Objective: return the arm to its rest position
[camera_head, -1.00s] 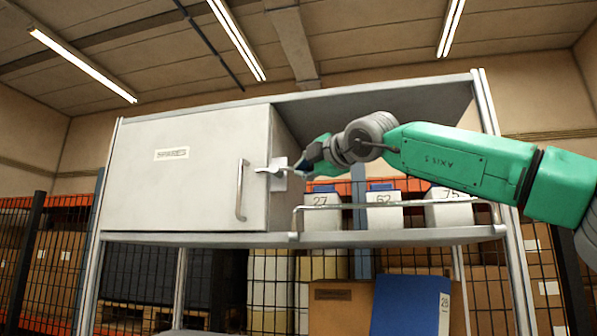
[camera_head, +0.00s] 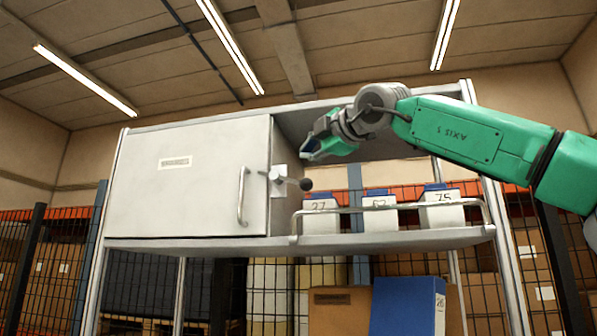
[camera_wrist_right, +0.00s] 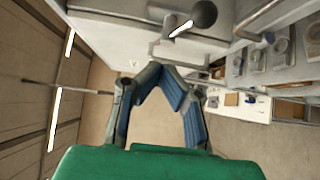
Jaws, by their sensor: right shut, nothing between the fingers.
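My right arm, green and grey, comes in from the right in the head view. Its gripper (camera_head: 308,150) is up near the top of the open compartment, above and to the right of the cabinet's latch handle (camera_head: 290,181), with a visible gap between them. The gripper's blue-lined fingers also show in the right wrist view (camera_wrist_right: 157,72), with their tips together and nothing held. The latch handle's dark round knob (camera_wrist_right: 204,13) is past the fingertips there. My left gripper is not in view.
The grey cabinet door (camera_head: 190,180) has a vertical bar handle (camera_head: 242,196). Right of it, several numbered reel boxes (camera_head: 380,212) stand on the open shelf behind a metal rail (camera_head: 400,208). A blue binder (camera_head: 403,306) and cardboard box (camera_head: 338,310) sit lower down.

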